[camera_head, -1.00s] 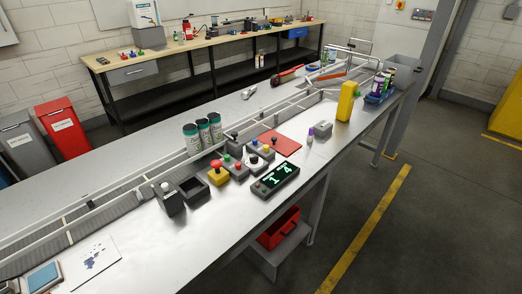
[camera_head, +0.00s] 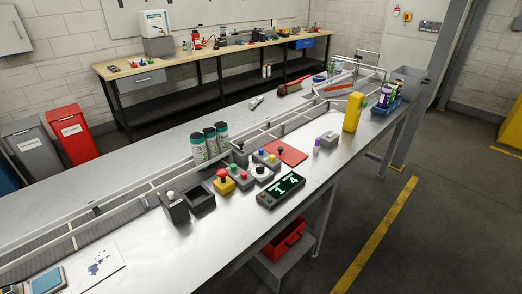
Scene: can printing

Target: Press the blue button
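A small blue button (camera_head: 260,151) sits on a grey control box in the middle of the long metal table. A yellow button (camera_head: 271,157) is beside it on the same box. Nothing covers the blue button from this view. Neither of my grippers is in view.
A red mushroom button on a yellow box (camera_head: 223,180), a box with green and red buttons (camera_head: 241,178) and a white-and-black dial (camera_head: 259,171) stand close by. Several cans (camera_head: 210,143) stand behind on the conveyor. A display (camera_head: 281,189) reading "1 4" lies in front. A red mat (camera_head: 288,152) lies right.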

